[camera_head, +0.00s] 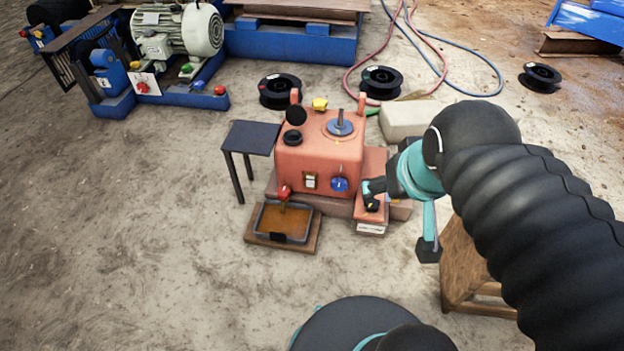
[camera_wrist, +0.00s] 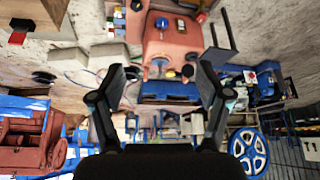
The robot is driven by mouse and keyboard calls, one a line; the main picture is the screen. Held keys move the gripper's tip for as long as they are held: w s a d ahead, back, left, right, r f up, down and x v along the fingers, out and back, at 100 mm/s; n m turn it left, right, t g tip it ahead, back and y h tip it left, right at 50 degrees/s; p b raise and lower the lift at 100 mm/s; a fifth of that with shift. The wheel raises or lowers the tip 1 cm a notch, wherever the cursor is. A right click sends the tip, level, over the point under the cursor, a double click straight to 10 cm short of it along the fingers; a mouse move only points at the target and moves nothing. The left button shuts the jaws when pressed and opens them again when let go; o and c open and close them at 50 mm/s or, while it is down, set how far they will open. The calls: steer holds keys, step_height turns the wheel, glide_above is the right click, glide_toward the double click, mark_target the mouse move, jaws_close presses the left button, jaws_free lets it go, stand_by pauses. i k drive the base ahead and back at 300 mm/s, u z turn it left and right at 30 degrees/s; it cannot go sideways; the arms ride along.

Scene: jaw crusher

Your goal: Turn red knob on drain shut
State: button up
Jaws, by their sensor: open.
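The red knob (camera_head: 284,191) sits on the drain at the lower front left of the salmon-red box (camera_head: 312,155). A thin brown stream appears to run below it into a dark pan (camera_head: 262,236) of brown liquid. In the wrist view, which looks upside down, the box (camera_wrist: 178,42) is at top centre and the red knob (camera_wrist: 201,17) is near the top edge. My gripper (camera_head: 372,195) is at the box's right front side, apart from the red knob. In the wrist view my gripper (camera_wrist: 163,72) has its fingers spread, with nothing between them.
A blue knob (camera_head: 339,184) is on the box's front, between the red knob and my gripper. A small dark table (camera_head: 250,137) stands left of the box. A wooden stool (camera_head: 468,260) is at right. Open ground lies in front and left.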

mark_target(283, 192)
steer(key=u, duration=0.55)
steer(key=k, duration=0.65)
steer(key=u, duration=0.8)
steer(key=i, duration=1.15)
steer(key=z, duration=0.7)
